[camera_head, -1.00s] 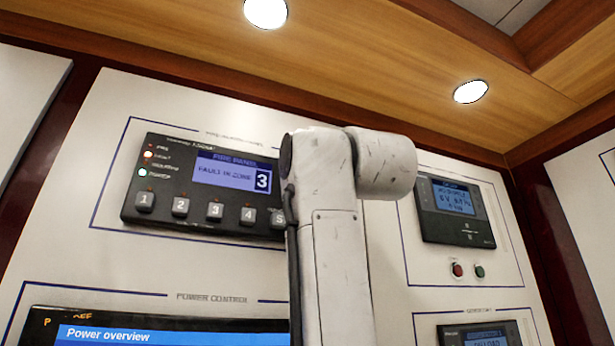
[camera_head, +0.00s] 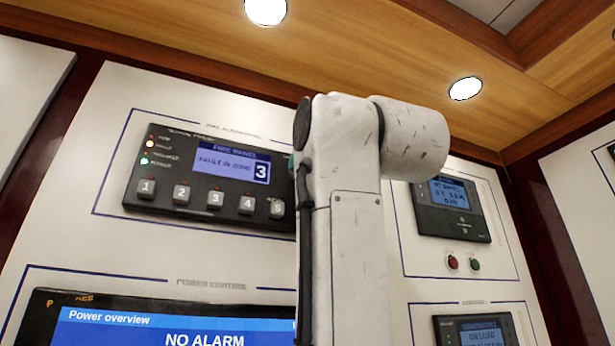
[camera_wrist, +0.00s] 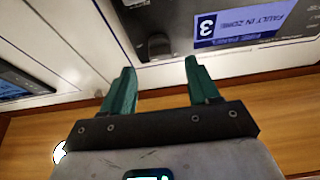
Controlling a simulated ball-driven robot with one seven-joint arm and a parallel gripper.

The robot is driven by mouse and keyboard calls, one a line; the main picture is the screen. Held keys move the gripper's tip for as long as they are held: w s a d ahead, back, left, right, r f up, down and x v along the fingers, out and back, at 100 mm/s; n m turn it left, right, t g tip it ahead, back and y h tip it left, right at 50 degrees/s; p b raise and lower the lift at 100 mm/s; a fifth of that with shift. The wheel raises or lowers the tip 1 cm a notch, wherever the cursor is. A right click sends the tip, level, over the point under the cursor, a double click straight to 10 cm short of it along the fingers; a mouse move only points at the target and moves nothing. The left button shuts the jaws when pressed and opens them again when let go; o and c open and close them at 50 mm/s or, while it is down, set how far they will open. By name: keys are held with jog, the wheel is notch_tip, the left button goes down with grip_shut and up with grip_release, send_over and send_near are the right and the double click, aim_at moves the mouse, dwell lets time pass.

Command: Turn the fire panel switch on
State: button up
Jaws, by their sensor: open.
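The dark fire panel (camera_head: 230,199) is on the white wall, left of my arm in the head view. Its blue screen (camera_head: 232,165) reads "FAULT IN ZONE 3", with a row of numbered grey buttons below. The panel also shows upside down in the wrist view (camera_wrist: 182,20). There, a dark knob (camera_wrist: 157,46), which looks like the panel's switch, stands at the panel's edge; my arm hides that part in the head view. My gripper (camera_wrist: 160,65) has two green fingers, open and empty. The knob appears between the fingertips, a little beyond them; I see no contact.
Below the fire panel is a large "Power overview" screen (camera_head: 170,325) reading "NO ALARM". Right of my arm are a smaller display unit (camera_head: 452,212), a red button (camera_head: 453,262) and a green button (camera_head: 475,264). A wooden ceiling (camera_head: 400,45) slopes above.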

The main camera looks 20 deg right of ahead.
jog(key=b+v, duration=0.1)
jog(key=v, duration=0.4)
jog(key=shift+s+f+b, duration=0.15)
jog(key=shift+s+b, duration=0.15)
jog(key=shift+b, duration=0.05)
jog(key=shift+s, duration=0.1)
